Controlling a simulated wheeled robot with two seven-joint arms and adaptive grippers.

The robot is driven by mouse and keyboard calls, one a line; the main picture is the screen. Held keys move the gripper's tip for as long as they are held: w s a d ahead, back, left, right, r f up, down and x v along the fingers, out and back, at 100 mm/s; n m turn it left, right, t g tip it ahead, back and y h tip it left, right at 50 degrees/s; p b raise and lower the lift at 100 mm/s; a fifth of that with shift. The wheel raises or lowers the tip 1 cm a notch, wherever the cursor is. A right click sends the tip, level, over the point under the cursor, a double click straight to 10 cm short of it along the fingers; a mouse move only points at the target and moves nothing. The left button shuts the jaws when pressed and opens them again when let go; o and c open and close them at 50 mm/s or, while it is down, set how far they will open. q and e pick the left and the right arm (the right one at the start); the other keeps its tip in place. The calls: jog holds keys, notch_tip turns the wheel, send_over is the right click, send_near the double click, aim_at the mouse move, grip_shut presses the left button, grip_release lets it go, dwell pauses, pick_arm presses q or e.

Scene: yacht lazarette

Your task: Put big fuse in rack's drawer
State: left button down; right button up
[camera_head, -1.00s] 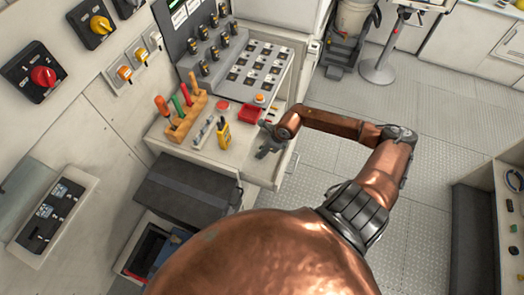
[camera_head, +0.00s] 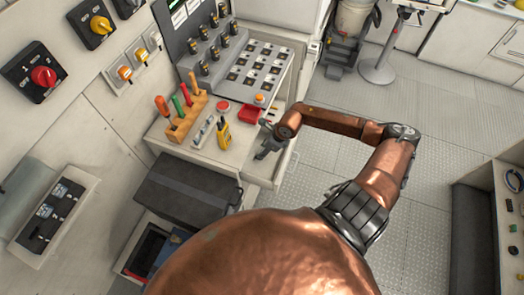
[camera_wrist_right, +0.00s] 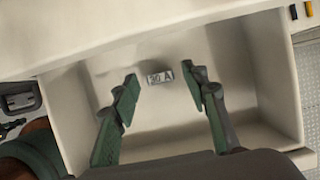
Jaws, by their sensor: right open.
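The big fuse (camera_wrist_right: 159,77), a small grey cylinder marked "30 A", shows in the right wrist view inside the open drawer (camera_wrist_right: 235,70) of the rack. It lies between my right gripper's fingertips, with a gap on each side. My right gripper (camera_head: 263,151) is open and reaches over the drawer, which also shows in the head view (camera_head: 262,171). Both green-padded fingers point into the drawer. The fuse cannot be made out in the head view. My left gripper is not in view.
On the rack's top stand a wooden block (camera_head: 179,128) with colored-handled tools, a yellow meter (camera_head: 224,136) and a red tray (camera_head: 250,113). A dark seat-like box (camera_head: 188,190) is below left.

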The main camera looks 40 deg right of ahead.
jog(key=v, duration=1.1)
jog(key=shift+p, duration=0.45)
